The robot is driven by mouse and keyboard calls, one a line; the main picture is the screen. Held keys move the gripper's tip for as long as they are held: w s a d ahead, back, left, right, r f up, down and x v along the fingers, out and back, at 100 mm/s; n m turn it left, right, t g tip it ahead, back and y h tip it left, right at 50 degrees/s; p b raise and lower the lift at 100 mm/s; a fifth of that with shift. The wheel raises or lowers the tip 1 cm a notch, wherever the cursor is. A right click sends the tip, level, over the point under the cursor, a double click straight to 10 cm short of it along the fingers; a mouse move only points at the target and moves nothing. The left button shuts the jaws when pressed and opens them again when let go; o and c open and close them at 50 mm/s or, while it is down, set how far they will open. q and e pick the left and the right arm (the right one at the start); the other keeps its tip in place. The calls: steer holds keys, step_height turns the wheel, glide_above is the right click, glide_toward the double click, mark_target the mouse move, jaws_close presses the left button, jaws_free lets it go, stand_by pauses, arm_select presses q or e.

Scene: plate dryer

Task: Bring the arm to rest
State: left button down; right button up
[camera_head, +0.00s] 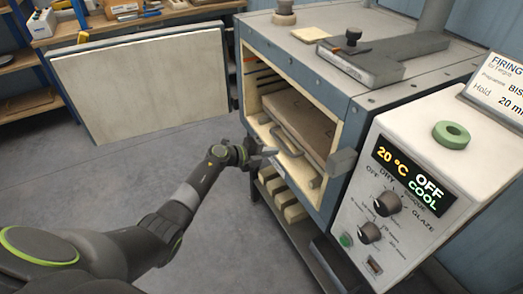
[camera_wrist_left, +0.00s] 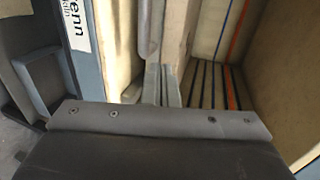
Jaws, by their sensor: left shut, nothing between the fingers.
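My left arm comes in from the lower left of the head view. Its gripper (camera_head: 268,152) is shut and empty at the front of the open kiln (camera_head: 325,85), near the opening's lower left edge. In the left wrist view the closed fingers (camera_wrist_left: 162,84) point towards the kiln's pale interior, where orange and blue lines run along the wall. I cannot tell whether the fingertips touch the kiln. My right gripper is not in view.
The kiln door (camera_head: 140,85) stands wide open to the left. A slab with a handle (camera_head: 300,122) is inside the kiln. The control box (camera_head: 415,185) reads 20 °C and OFF COOL. Shelves (camera_head: 15,65) stand at the back left. The floor (camera_head: 240,235) beside my arm is clear.

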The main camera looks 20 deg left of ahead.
arm_select(q)
steer(key=s+a+f+n+y, duration=0.35)
steer(key=s+f+n, duration=0.25)
steer(key=s+f, duration=0.4)
steer(key=s+a+f+n+g+y, duration=0.1)
steer(key=s+a+f+n+y, duration=0.25)
steer(key=s+f+n, duration=0.5)
steer(key=s+a+f+n+y, duration=0.3)
steer(key=s+a+f+n, duration=0.2)
steer(key=s+f, duration=0.6)
steer(key=s+d+f+n+g, duration=0.1)
steer(key=s+f+n+g, duration=0.1)
steer(key=s, duration=0.8)
steer(key=s+d+f+n+g, duration=0.1)
steer(key=s+f+g, duration=0.3)
steer(key=s, duration=0.7)
steer(key=s+d+f+n+g, duration=0.2)
steer(key=s+f, duration=0.4)
steer(key=s, duration=0.4)
steer(key=shift+s+n+g, duration=0.35)
steer(key=shift+n+g, duration=0.15)
steer(key=shift+n, duration=0.55)
